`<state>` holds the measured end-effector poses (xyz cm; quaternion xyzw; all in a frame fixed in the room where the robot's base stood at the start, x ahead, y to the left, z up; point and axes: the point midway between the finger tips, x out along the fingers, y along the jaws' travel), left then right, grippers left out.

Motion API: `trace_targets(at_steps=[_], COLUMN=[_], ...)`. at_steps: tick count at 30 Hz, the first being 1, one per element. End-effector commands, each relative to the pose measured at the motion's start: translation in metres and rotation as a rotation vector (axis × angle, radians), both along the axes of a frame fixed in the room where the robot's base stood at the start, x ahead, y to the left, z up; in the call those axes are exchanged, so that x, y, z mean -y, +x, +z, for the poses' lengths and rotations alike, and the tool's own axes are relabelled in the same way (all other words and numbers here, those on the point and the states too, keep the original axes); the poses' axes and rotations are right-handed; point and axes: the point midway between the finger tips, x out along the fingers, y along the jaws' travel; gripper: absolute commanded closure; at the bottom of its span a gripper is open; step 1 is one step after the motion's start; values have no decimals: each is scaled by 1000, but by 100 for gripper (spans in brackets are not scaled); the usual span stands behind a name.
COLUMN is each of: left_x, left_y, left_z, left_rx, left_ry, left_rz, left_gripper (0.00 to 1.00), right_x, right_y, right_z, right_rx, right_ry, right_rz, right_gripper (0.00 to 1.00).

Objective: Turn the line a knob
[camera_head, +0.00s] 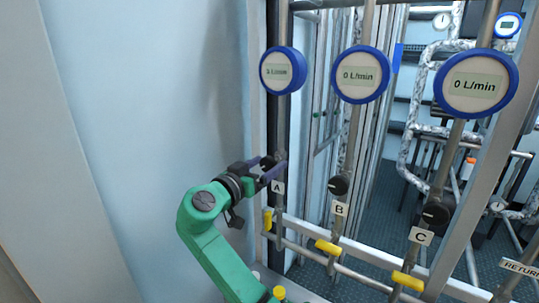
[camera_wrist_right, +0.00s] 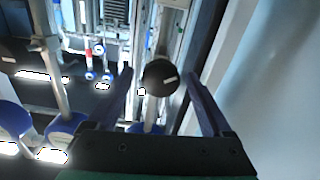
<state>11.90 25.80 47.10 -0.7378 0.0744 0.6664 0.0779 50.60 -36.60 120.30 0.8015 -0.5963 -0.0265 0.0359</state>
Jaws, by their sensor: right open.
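The line A knob is a round black knob with a white mark. In the right wrist view the knob (camera_wrist_right: 160,77) sits between the two fingers of my right gripper (camera_wrist_right: 158,85). The fingers are spread, with a gap visible on each side of it. In the head view my right gripper (camera_head: 272,172), on the green arm, is at the line A pipe, just above the label A (camera_head: 277,188). The knob there is mostly hidden by the fingers. The gauge above line A (camera_head: 283,70) shows a small reading in L/min, its digit unclear. My left gripper is not in view.
The line B knob (camera_head: 339,185) and line C knob (camera_head: 436,212) stand to the right, under gauges reading 0 L/min (camera_head: 362,75). Yellow-handled valves (camera_head: 328,247) sit lower on the pipes. A pale wall (camera_head: 160,100) lies left of the rack.

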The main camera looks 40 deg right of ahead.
Motion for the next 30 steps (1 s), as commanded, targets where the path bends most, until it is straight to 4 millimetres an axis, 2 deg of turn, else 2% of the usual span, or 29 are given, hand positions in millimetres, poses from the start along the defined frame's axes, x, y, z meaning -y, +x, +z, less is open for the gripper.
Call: trace_targets(at_steps=[3, 11, 18, 30], left_x=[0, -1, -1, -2], left_y=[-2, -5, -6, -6], left_z=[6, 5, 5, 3], left_rx=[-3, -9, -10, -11], left_ry=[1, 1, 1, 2], left_rz=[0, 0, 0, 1], left_gripper=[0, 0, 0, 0], right_x=[13, 15, 15, 15], right_y=[3, 5, 5, 5], right_z=[1, -1, -1, -1], right_rx=[-1, 0, -1, -62], right_ry=[-1, 1, 1, -17], right_rz=[-1, 1, 1, 1], right_gripper=[16, 16, 100, 100])
